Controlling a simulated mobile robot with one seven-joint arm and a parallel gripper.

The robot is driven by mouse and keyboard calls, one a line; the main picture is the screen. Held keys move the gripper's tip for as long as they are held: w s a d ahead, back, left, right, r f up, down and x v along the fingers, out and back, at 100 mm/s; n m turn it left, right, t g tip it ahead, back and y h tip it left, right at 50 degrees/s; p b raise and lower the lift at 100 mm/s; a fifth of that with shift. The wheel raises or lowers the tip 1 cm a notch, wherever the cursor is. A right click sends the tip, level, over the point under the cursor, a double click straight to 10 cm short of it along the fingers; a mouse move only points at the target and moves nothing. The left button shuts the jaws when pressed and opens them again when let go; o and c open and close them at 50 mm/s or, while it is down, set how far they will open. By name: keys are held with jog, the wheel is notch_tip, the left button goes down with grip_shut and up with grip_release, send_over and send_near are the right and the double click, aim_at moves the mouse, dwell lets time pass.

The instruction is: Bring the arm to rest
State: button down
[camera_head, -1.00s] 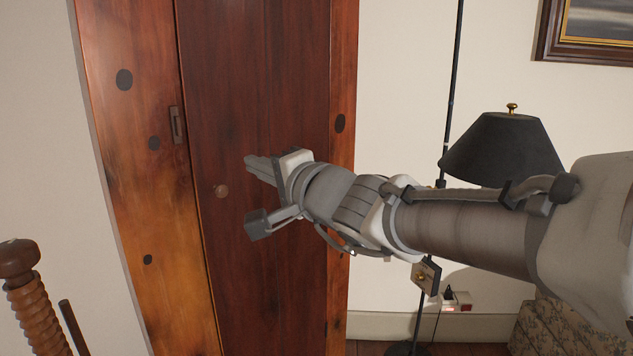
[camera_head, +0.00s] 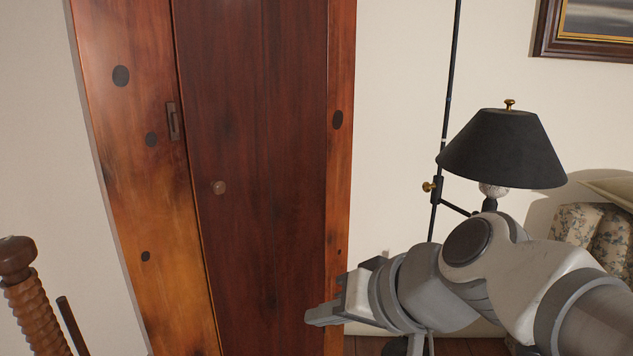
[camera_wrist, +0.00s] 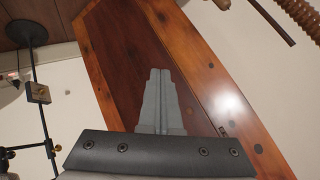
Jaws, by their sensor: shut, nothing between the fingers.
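My gripper (camera_head: 322,316) is low in the head view, in front of the right edge of the wooden cabinet (camera_head: 262,120). My arm reaches in from the lower right and is bent, with the gripper pointing left. In the wrist view my gripper (camera_wrist: 160,74) shows its two fingers side by side and closed together, with nothing between them. The dark cabinet door (camera_wrist: 125,48) lies beyond the fingers in that view. I cannot tell the exact gap between gripper and cabinet.
A floor lamp (camera_head: 503,148) with a black shade stands behind my arm. A patterned armchair (camera_head: 590,228) is at the right. A turned wooden post (camera_head: 38,310) stands at the lower left. The space before the cabinet door is clear.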

jog(key=s+d+f+g+h, duration=0.1)
jog(key=s+d+f+h, duration=0.2)
jog(key=d, duration=0.3)
jog(key=s+d+f+h, duration=0.3)
jog(key=d, duration=0.4)
notch_tip(320, 180, up, 28)
jog(key=p, duration=2.8)
jog(key=shift+w+h, duration=0.15)
jog(key=shift+h, duration=0.15)
